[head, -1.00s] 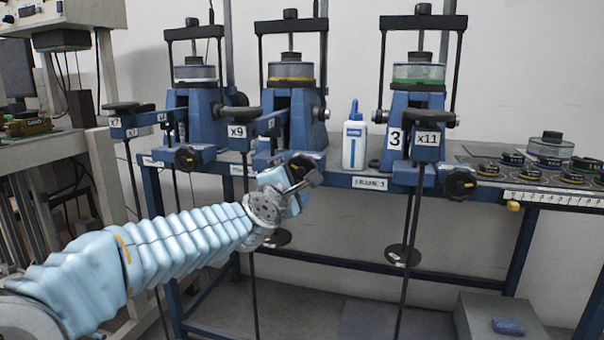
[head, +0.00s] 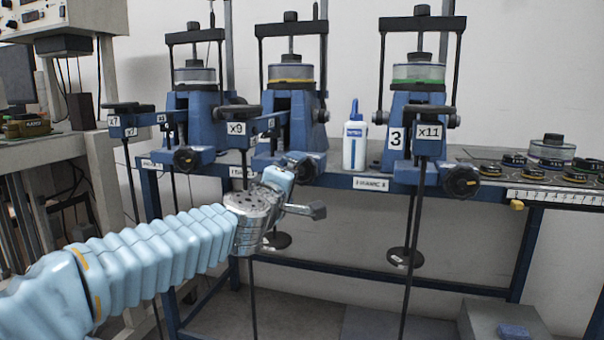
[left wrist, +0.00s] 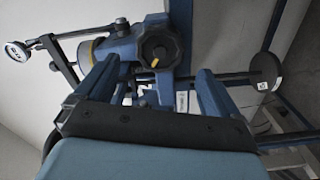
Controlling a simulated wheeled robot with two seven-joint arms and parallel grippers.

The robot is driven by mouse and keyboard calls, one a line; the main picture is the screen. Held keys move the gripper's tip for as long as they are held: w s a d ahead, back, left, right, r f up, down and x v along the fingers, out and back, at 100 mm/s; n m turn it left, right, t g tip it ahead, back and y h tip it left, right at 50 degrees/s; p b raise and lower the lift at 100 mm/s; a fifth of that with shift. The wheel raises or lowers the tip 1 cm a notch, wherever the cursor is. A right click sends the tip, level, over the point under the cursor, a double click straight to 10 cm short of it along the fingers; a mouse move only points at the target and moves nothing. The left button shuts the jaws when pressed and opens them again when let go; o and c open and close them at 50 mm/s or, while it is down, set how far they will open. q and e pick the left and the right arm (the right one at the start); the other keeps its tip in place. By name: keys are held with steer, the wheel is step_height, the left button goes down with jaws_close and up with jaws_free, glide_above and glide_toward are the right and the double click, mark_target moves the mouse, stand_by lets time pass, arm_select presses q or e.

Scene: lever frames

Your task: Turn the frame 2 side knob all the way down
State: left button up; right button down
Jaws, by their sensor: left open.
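The middle frame, with the x9 tag (head: 237,129) on its lever and a yellow-ringed cell (head: 291,73) on top, is the likely frame 2; its number is hidden. Its black side knob (head: 303,168) sits low on its front, partly behind my left gripper (head: 300,192). In the left wrist view the knob (left wrist: 160,48) has a yellow mark and lies ahead of my open left gripper (left wrist: 158,78), between the lines of the two fingers. The fingers look short of it and I see no contact. My right gripper is out of view.
Frame 3 (head: 396,137) with its own side knob (head: 461,181) stands to the right, a white bottle (head: 355,143) between. Another frame (head: 200,118) stands to the left. Hanging rods with discs (head: 405,257) drop below the bench edge.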

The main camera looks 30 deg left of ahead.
mark_target(301, 170)
arm_select(q)
steer(key=x, duration=0.7)
steer(key=shift+w, duration=0.4)
steer(key=shift+w+a, duration=0.1)
steer(key=shift+c, duration=0.7)
steer(key=c, duration=1.2)
steer(key=shift+f+n+b, duration=0.15)
steer(key=shift+n+b, duration=0.65)
steer(key=shift+n, duration=0.1)
steer(key=shift+c, duration=0.2)
steer(key=shift+n, duration=0.7)
steer(key=o, duration=1.1)
steer(key=shift+r+n, duration=0.25)
steer(key=shift+n, duration=0.25)
steer(key=shift+o, duration=1.4)
steer(key=shift+w, duration=0.15)
steer(key=shift+f, duration=0.1)
